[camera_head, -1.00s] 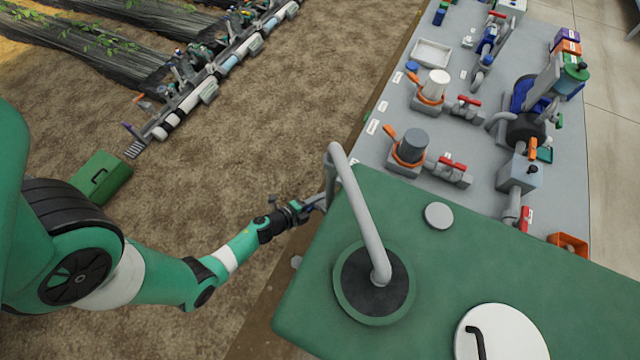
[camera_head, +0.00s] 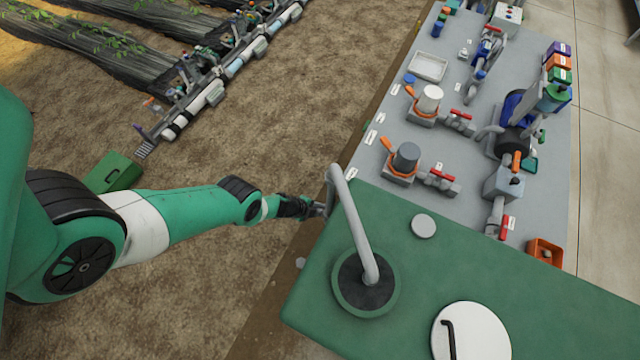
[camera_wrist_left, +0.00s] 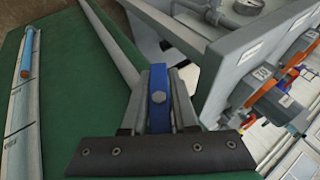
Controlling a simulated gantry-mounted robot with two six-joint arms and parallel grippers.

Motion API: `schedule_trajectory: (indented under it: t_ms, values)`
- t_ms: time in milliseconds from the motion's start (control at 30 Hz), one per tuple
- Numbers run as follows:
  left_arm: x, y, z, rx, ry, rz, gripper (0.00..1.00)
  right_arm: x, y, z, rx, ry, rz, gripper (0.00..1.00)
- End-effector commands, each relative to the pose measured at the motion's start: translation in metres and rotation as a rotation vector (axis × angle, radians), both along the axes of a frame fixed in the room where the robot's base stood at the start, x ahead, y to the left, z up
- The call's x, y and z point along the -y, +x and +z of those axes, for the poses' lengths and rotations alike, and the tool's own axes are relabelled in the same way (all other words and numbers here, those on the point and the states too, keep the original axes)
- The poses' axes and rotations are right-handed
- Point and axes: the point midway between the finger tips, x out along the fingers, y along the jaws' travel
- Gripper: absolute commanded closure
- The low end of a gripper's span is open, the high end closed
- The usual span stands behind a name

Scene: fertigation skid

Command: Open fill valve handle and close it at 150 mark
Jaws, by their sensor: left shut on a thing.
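In the head view the handle is too small and covered to make out. A level gauge (camera_wrist_left: 22,120) with a pale scale, a blue section and an orange marker (camera_wrist_left: 25,73) shows at the left of the wrist view. Its marks are too small to read. My right gripper is not seen.
The grey pipe (camera_head: 355,225) arches over the tank beside my gripper. A grey skid table (camera_head: 445,85) with valves, pumps and filters stands behind. Soil lies open at the left.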

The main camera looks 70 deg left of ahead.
Motion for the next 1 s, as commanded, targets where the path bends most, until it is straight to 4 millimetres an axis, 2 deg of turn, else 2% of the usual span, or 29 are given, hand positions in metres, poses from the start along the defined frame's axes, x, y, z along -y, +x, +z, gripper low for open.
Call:
schedule_trajectory:
  t_ms: [367,400,500,533,833,1000]
  values:
    - [0.000,-0.001,0.000,-0.004,-0.002,0.002,1.00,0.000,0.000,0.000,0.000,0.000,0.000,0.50]
    - [0.000,-0.001,0.000,-0.004,-0.002,0.002,0.67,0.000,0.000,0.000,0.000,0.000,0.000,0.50]
    - [0.000,0.000,0.000,-0.004,-0.002,0.001,0.49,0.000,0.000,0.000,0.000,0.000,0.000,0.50]
    - [0.000,0.000,0.000,-0.004,-0.002,0.001,0.47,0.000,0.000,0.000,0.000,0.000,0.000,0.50]
    - [0.000,-0.001,0.002,-0.004,-0.002,0.001,0.47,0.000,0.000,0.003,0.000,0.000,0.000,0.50]
    - [0.001,-0.011,0.020,-0.005,-0.004,0.003,0.47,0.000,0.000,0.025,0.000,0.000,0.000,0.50]
